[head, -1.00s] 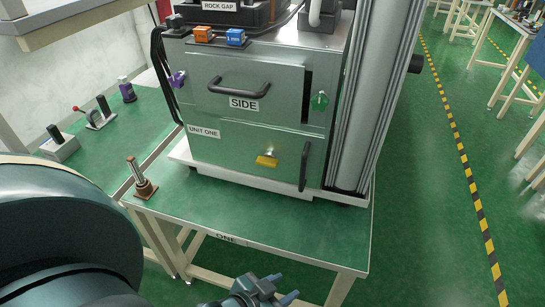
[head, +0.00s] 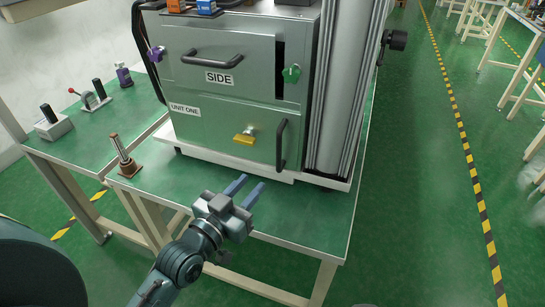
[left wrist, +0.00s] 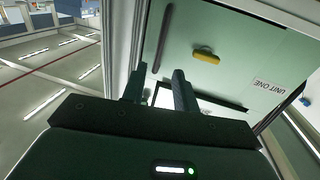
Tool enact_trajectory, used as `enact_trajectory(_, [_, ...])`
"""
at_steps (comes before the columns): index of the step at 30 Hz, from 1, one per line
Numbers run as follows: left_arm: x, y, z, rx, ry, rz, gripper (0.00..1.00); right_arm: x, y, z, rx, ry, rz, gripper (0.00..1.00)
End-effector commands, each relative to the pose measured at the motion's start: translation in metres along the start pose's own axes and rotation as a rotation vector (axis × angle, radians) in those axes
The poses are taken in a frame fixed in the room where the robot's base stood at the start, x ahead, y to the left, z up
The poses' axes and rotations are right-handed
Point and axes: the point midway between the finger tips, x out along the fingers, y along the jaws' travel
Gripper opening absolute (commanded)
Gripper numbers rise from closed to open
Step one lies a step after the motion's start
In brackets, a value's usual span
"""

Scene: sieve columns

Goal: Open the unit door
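The unit door is the lower grey-green panel labelled UNIT ONE (head: 205,122) on the front of the machine, and it looks shut. It has a black vertical bar handle (head: 281,146) near its right edge and a yellow knob (head: 244,138) left of the handle. My left gripper (head: 249,187) is open and empty, in front of and below the door, with its fingers pointing toward it. In the left wrist view, the two fingers (left wrist: 157,80) are apart below the handle (left wrist: 162,38), and the yellow knob (left wrist: 206,55) is to their right. My right gripper is not visible.
Above the door is the SIDE panel (head: 250,78) with its own handle and a green knob (head: 291,73). A metal post on a brown base (head: 124,157) stands on the green table (head: 325,205), left of the machine. A grey column (head: 338,90) rises at the right.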

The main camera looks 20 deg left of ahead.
Motion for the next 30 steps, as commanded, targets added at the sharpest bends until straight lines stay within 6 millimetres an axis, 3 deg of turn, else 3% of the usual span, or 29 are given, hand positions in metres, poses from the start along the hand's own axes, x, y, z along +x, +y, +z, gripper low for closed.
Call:
enact_trajectory(5, [0.018, -0.001, -0.003, 0.001, 0.007, -0.002, 0.30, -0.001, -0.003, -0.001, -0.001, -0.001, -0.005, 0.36])
enact_trajectory(18, [0.106, 0.000, -0.003, -0.001, 0.004, 0.000, 0.30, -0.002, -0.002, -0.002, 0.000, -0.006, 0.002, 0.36])
enact_trajectory(24, [0.126, 0.000, -0.001, 0.001, 0.002, 0.000, 0.30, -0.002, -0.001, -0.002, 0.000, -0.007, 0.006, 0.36])
enact_trajectory(30, [0.131, 0.000, -0.001, 0.001, 0.002, 0.000, 0.30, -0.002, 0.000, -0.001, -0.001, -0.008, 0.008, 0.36])
